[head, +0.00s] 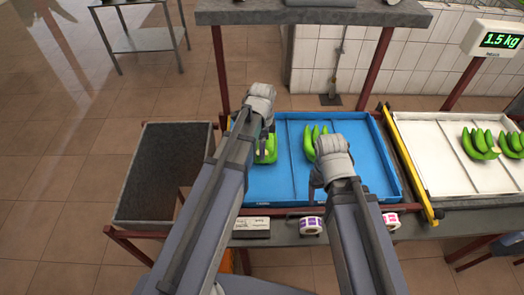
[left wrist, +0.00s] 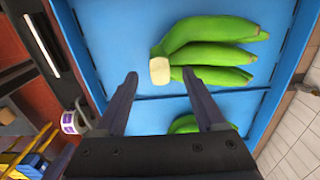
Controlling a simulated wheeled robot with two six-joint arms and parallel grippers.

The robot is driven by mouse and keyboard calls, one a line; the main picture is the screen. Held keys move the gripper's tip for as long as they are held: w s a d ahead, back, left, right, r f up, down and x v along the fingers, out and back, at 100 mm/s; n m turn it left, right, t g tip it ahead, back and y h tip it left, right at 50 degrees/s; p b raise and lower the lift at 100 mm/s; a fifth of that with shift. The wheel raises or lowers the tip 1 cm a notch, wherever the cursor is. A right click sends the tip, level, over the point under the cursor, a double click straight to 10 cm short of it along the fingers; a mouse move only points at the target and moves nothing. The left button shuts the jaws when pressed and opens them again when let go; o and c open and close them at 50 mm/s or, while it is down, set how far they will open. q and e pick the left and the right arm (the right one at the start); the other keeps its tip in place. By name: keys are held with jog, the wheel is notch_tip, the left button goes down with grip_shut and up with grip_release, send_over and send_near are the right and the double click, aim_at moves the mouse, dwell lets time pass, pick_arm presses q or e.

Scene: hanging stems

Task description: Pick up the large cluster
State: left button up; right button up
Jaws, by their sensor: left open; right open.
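A green banana cluster (head: 268,151) with a pale cut crown lies in the left part of the blue tray (head: 262,188), partly hidden by my left arm. In the left wrist view this cluster (left wrist: 212,52) is the larger-looking one, its crown just beyond the fingertips. A second cluster (head: 312,140) lies right of the tray's divider; my left finger hides part of it in the left wrist view (left wrist: 185,124). My left gripper (left wrist: 160,78) is open and empty over the tray. My right gripper (head: 317,180) is open near the second cluster, its fingers mostly hidden.
A dark empty bin (head: 163,175) stands left of the tray. A white tray (head: 430,140) with more clusters (head: 480,144) is at right, under a 1.5 kg display (head: 495,40). Label rolls (head: 311,225) sit at the front edge. A shelf (head: 313,14) overhangs the back.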

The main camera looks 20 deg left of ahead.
pick_arm(q)
notch_tip(320, 180, down, 2)
jog(key=shift+f+b, duration=0.1)
jog(key=shift+b, duration=0.5)
grip_shut()
dwell(0.4)
